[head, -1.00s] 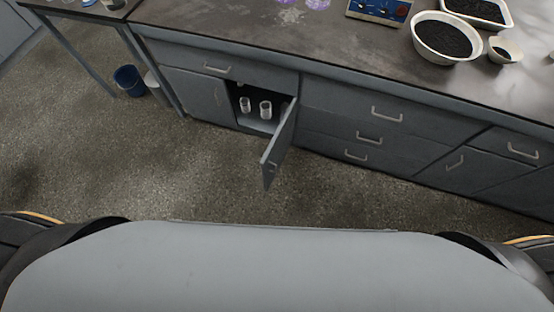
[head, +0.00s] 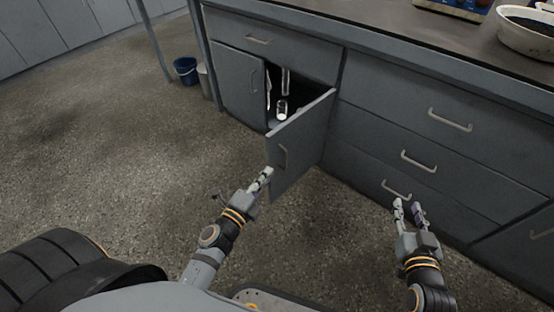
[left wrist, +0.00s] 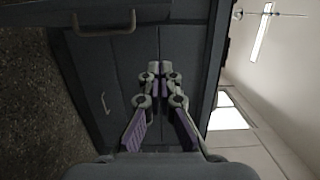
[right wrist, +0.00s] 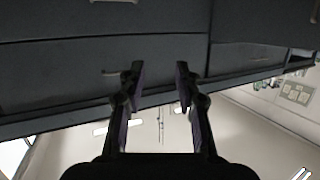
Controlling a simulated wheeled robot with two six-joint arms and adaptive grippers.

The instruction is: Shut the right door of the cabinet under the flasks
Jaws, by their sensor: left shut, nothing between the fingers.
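Glass flasks (head: 282,108) show inside the dark opening. The left door (head: 238,82) is shut. My left gripper (head: 266,176) is shut and empty, at the lower free edge of the open door; whether it touches cannot be told. In the left wrist view its fingertips (left wrist: 153,70) are together before grey cabinet fronts. My right gripper (head: 410,204) is open and empty, in front of the lower drawers; its fingers are apart in the right wrist view (right wrist: 158,72).
Drawers with handles (head: 450,121) line the bench to the right of the door. A blue bucket (head: 185,70) stands on the floor at the back left. A white bowl of dark grains (head: 530,36) is on the bench top. The floor at left is clear.

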